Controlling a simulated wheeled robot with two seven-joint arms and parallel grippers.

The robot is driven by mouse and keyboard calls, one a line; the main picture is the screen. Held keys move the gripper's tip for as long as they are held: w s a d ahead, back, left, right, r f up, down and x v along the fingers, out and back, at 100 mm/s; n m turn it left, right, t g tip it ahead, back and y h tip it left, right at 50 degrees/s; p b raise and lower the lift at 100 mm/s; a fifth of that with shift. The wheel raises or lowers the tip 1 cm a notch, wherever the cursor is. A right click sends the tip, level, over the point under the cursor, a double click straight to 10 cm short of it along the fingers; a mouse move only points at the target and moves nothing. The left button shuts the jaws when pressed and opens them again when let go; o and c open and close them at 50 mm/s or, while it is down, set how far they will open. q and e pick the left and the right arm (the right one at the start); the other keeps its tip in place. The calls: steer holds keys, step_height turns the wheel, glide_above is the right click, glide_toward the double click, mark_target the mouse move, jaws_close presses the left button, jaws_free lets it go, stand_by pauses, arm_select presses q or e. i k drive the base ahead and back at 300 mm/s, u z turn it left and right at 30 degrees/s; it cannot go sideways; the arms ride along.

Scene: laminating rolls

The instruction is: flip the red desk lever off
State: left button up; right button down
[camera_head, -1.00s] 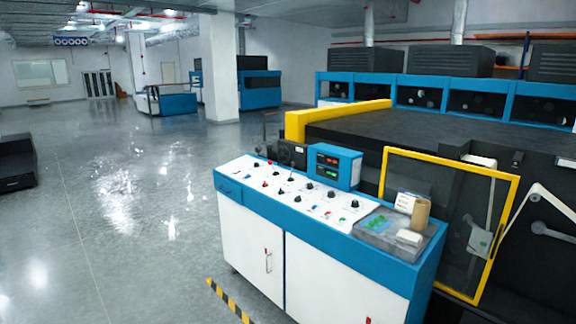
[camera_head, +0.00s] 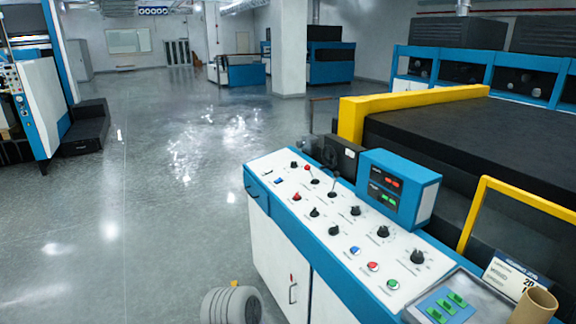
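The control desk (camera_head: 262,163) is a blue and white cabinet with a sloped white panel, at the lower middle right. Two thin upright lever sticks stand on its far part: one lever (camera_head: 311,172) near a small red spot and another lever (camera_head: 333,186) a little nearer. A small red control (camera_head: 297,196) sits on the left side of the panel. I cannot tell for sure which is the red lever, nor its position.
Black knobs (camera_head: 383,232) and coloured buttons (camera_head: 373,267) share the panel. A blue display box (camera_head: 398,190) rises behind it, and a cardboard tube (camera_head: 534,305) stands at the near end. A grey ribbed object (camera_head: 231,305) is at the bottom edge. The floor left of the desk is open.

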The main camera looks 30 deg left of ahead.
mark_target(307, 167)
steer(key=u, duration=0.8)
steer(key=i, duration=0.9)
steer(key=u, duration=0.85)
